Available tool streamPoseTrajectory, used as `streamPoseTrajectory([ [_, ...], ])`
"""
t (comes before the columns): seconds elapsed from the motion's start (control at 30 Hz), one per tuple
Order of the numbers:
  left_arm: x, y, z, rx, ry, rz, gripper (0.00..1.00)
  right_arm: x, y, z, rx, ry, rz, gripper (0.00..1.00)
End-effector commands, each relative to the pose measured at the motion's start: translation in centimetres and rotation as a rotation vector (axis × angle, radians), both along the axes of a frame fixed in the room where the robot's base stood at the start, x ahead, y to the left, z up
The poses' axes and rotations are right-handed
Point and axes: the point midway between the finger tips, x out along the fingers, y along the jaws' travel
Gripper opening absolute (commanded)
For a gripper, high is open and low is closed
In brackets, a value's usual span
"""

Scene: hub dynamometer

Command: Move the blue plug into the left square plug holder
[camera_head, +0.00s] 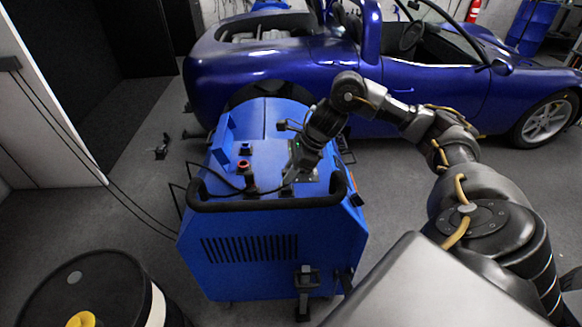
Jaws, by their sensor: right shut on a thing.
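My right gripper (290,179) is over the top panel of the blue dynamometer cabinet, pointing down. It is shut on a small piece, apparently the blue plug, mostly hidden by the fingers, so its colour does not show. A black cable (215,177) runs across the panel toward the fingertips. Left of the gripper are a small blue round fitting (245,149), a red round fitting (243,166) and a dark fitting (250,183). The square plug holders are too small or covered to tell apart. My left gripper is not in view.
The blue cabinet (245,280) has a black rail (265,204) along its near top edge. A blue car (440,80) stands behind. A black drum (75,285) with a yellow cap is at lower left. The floor on the left is mostly clear.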

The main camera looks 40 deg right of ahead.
Motion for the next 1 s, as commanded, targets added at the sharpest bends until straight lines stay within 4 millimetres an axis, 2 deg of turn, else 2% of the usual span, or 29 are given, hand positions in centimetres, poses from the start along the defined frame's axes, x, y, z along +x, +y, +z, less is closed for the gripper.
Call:
streamPoseTrajectory([
  [0.03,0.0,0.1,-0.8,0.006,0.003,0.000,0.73,-0.2,-0.3,-0.9,-0.008,0.009,-0.003,0.00],
  [0.07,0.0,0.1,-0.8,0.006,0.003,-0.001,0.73,-0.2,-0.3,-1.0,-0.008,0.009,-0.003,0.20],
  [0.23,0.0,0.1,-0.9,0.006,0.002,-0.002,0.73,-0.2,-0.2,-1.1,-0.008,0.008,-0.001,0.42],
  [0.57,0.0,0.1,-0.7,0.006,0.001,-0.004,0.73,-0.1,-0.2,-0.8,-0.005,0.006,0.000,0.43],
  [1.0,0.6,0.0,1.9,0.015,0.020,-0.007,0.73,-0.7,-2.9,4.7,0.001,0.005,0.002,0.43],
])
